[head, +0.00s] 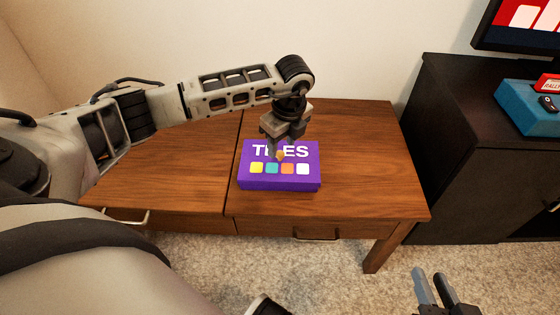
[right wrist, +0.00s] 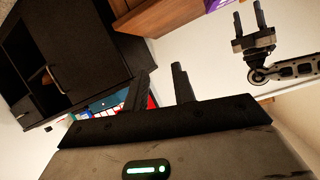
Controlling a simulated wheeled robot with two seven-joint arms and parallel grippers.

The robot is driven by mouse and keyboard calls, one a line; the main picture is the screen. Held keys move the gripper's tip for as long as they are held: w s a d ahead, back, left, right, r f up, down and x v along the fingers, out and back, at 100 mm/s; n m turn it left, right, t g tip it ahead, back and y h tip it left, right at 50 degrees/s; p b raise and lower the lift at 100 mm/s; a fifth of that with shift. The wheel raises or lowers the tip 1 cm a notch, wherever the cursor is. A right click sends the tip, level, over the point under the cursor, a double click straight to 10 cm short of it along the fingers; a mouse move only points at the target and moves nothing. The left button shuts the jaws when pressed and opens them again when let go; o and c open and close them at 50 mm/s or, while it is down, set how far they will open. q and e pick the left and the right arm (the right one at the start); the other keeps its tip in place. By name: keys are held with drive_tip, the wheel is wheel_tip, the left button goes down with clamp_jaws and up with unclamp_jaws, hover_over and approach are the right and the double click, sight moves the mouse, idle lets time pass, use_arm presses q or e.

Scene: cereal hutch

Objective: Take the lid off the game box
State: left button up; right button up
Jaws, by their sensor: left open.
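The game box (head: 258,186) is a purple box with "TILES" lettering and coloured squares on its lid (head: 310,158). It lies closed on the wooden desk, and a purple corner of it shows at the top of the right wrist view (right wrist: 216,4). My left gripper (head: 276,156) points down over the middle of the lid, hiding part of the lettering. It is open and holds nothing; whether its tips touch the lid is unclear. Its separated fingers also show in the right wrist view (right wrist: 249,20). My right gripper (head: 437,287) is open and empty, low at the right, away from the box.
The wooden desk (head: 365,185) is bare around the box and has drawers with handles in front. A black cabinet (head: 460,150) stands to the right, bearing a blue box (head: 527,110) and a screen (head: 525,25). A wall is behind the desk; carpet (head: 340,285) lies in front.

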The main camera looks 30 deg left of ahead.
sight(280, 153)
use_arm(q)
drive_tip(key=f, duration=0.3)
drive_tip(key=shift+a+b, duration=0.25)
drive_tip(key=shift+b, duration=0.1)
drive_tip(key=shift+w, duration=0.1)
use_arm(e)
drive_tip(key=shift+s+a+r+t+y, duration=0.15)
drive_tip(key=shift+r, duration=0.25)
drive_tip(key=shift+s+a+r+t+y, duration=0.1)
drive_tip(key=shift+r+t+y, duration=0.05)
drive_tip(key=shift+r, duration=0.2)
use_arm(q)
clamp_jaws()
use_arm(e)
drive_tip(key=shift+f, duration=0.2)
use_arm(q)
drive_tip(key=shift+r, duration=0.1)
